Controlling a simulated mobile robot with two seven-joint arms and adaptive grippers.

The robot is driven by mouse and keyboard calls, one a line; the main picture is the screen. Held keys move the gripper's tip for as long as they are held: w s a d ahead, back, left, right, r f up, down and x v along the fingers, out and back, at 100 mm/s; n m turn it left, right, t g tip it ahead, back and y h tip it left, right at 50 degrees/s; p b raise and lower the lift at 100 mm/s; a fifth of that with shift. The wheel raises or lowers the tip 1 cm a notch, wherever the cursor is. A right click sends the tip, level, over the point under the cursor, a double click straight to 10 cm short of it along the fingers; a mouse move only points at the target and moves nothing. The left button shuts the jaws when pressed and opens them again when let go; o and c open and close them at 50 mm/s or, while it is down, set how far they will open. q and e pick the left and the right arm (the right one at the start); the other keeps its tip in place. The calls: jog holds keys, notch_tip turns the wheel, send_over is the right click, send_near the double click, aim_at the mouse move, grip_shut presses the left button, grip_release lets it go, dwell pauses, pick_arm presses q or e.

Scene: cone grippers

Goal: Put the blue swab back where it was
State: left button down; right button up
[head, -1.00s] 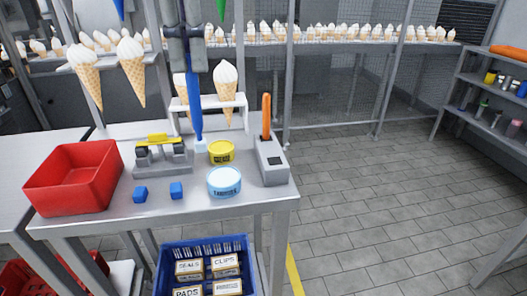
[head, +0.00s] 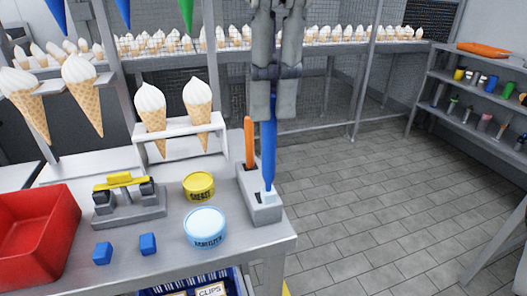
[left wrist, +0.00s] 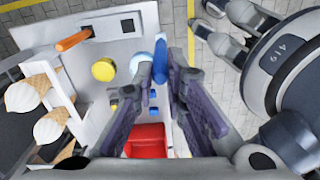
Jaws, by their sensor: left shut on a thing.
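The blue swab (head: 269,140) is upright in my left gripper (head: 276,112), which is shut on its upper part. Its white foot (head: 268,197) is at the front slot of the grey holder (head: 262,211); I cannot tell whether it is in the slot or just above it. The left wrist view shows the blue swab (left wrist: 160,62) between the fingers of my left gripper (left wrist: 163,75), and the holder (left wrist: 108,27) with a dark slot showing. My right gripper is not made out in either view.
An orange swab (head: 249,143) stands in the holder's rear slot. A yellow tin (head: 198,187), a pale blue tub (head: 205,228), two blue cubes and a yellow-topped fixture (head: 128,205) stand to the left. Ice cream cones stand in a white rack (head: 180,128) behind. The table edge is close right.

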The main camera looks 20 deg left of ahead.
pick_arm(q)
jog(key=w+a+f, duration=0.2)
jog(key=w+f, duration=0.4)
jog(key=f, duration=0.4)
jog(key=shift+w+a, duration=0.2)
jog(key=shift+w, duration=0.1)
jog(key=shift+f, duration=0.55)
jog(key=c, duration=1.6)
grip_release()
jog(key=shift+c, duration=0.2)
jog(key=shift+r, duration=0.1)
notch_tip(320, 180, up, 13)
